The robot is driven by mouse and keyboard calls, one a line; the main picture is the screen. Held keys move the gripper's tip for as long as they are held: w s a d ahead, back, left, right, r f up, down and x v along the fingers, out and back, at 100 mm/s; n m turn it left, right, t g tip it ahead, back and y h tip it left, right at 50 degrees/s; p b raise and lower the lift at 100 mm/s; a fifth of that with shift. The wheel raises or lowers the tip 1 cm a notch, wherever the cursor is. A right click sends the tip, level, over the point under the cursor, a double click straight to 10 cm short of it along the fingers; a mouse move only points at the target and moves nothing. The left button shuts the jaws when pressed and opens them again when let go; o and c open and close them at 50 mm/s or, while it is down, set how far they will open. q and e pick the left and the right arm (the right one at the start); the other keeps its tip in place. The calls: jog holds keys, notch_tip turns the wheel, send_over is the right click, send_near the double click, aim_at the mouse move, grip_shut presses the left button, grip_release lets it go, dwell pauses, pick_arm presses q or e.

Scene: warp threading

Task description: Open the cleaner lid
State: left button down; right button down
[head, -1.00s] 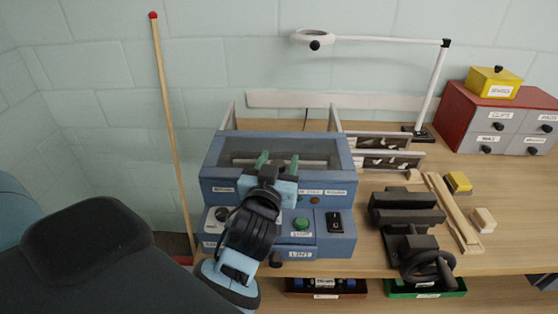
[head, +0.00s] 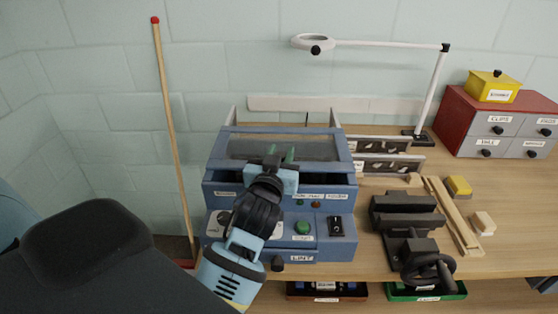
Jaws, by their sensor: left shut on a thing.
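The blue cleaner (head: 335,245) stands on the bench, with a green button, a black switch and a drawer labelled LINT on its front. Its lid (head: 318,148), a blue frame with a clear grey pane, is raised a little at the front, with a dark gap below its front edge. My left gripper (head: 279,158) is at the middle of the lid's front edge, shut on the lid. The exact grip is hidden behind the gripper's body. My right gripper is not in view.
A dark vise (head: 405,215) stands to the right, beside wooden strips (head: 452,215) and a yellow block (head: 459,186). A white lamp (head: 431,95) and a red drawer cabinet (head: 462,110) stand behind. A wooden pole (head: 172,120) leans on the wall at left.

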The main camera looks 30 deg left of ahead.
pick_arm(q)
jog(key=shift+s, duration=0.1)
jog(key=c, duration=1.1)
grip_release()
jog(key=shift+s, duration=0.1)
